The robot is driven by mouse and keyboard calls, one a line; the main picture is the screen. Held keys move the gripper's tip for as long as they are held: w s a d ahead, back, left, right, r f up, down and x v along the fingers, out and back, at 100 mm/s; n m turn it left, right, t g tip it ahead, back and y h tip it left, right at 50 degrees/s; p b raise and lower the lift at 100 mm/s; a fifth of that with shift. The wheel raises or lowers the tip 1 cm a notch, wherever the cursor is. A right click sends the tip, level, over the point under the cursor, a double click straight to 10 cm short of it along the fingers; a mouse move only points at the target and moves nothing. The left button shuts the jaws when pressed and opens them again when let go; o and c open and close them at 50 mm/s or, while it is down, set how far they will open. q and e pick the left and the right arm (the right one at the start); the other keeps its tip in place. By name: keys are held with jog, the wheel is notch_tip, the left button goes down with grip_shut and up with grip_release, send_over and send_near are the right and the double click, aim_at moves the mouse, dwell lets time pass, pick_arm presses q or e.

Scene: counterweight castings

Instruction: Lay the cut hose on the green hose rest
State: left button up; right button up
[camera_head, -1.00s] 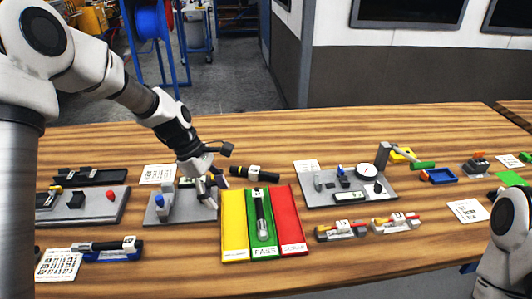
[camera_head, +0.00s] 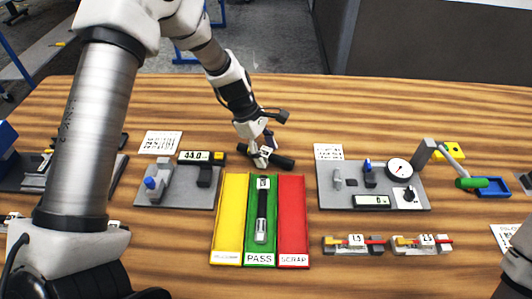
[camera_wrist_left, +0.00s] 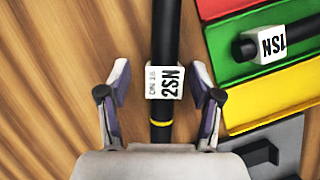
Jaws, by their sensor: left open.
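A black hose (camera_head: 280,161) lies on the table just behind the three-lane tray. In the left wrist view the hose (camera_wrist_left: 162,30) carries a white tag reading 2SN and a yellow band. My left gripper (camera_head: 264,151) is at this hose, its open fingers on either side of the tag in the left wrist view (camera_wrist_left: 162,85), with gaps beside it. Another black hose (camera_head: 262,208), tagged 1SN, lies in the green PASS lane (camera_head: 250,245) of the tray. I cannot tell which green piece is the hose rest. My right gripper is out of view.
The tray has a yellow lane (camera_head: 230,215) and a red SCRAP lane (camera_head: 293,215). A grey gauge plate (camera_head: 335,200) stands right of it, a grey fixture (camera_head: 170,200) left. Small blocks (camera_head: 352,245) lie front right. Wood behind the hose is clear.

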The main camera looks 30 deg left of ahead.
pick_arm(q)
jog(key=shift+s+d+r, duration=0.1)
jog(key=shift+s, duration=0.05)
jog(key=shift+s+r, duration=0.1)
jog(key=shift+s, duration=0.05)
jog(key=c, duration=0.4)
grip_shut()
